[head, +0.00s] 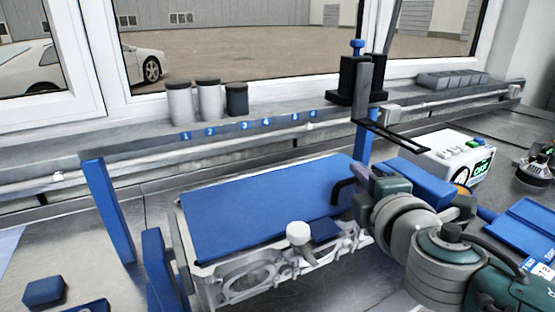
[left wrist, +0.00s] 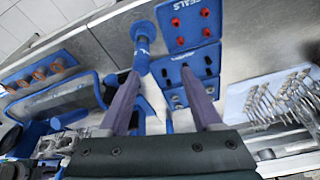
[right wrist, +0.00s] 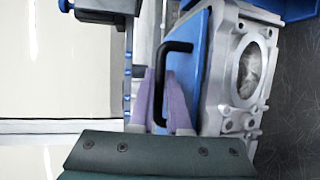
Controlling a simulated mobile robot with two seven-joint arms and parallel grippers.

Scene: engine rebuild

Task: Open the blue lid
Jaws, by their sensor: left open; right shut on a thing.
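The blue lid (head: 270,205) lies on top of a pale metal engine block (head: 290,265) in the head view and looks closed. Its black handle (head: 345,187) is at the lid's right end. My right gripper (head: 358,182) is at that handle. In the right wrist view, the fingers (right wrist: 162,78) are shut around one bar of the black handle (right wrist: 178,46), with the lid (right wrist: 191,30) beside them. My left gripper (left wrist: 155,85) is open in the left wrist view, with nothing held between its fingers. It is not seen in the head view.
A blue-legged rail (head: 225,132) stands behind the block. A white device with a green display (head: 455,155) is at the right. In the left wrist view, a blue seals tray (left wrist: 187,22) and a pale tray of metal parts (left wrist: 235,105) lie below the left gripper.

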